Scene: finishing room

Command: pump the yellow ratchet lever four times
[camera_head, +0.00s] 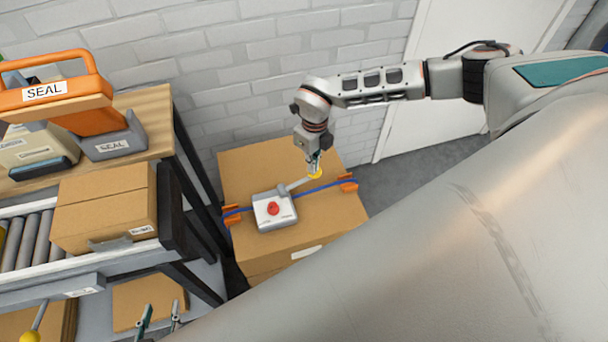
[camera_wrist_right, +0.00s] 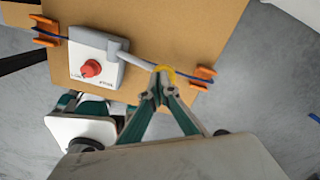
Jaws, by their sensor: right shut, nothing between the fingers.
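A grey-white ratchet box (camera_head: 275,212) with a red knob sits on top of a large cardboard box (camera_head: 262,165), on a blue strap. Its grey lever (camera_head: 298,184) slants up and right to a yellow tip (camera_head: 315,174). My right gripper (camera_head: 313,164) is shut and empty, its fingertips right at the yellow tip. In the right wrist view, the closed fingertips (camera_wrist_right: 160,76) overlap the yellow tip (camera_wrist_right: 170,71) and partly hide it; I cannot tell whether they touch. My left gripper (camera_head: 160,318) is open at the bottom edge, away from the lever.
The blue strap (camera_head: 330,187) runs through orange corner pieces (camera_head: 348,182). At left stand a roller conveyor (camera_head: 30,240) with a carton (camera_head: 105,210) and a wooden shelf (camera_head: 155,105) with an orange sealing tool (camera_head: 60,95). A white brick wall (camera_head: 240,60) is behind. Grey floor is free at right.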

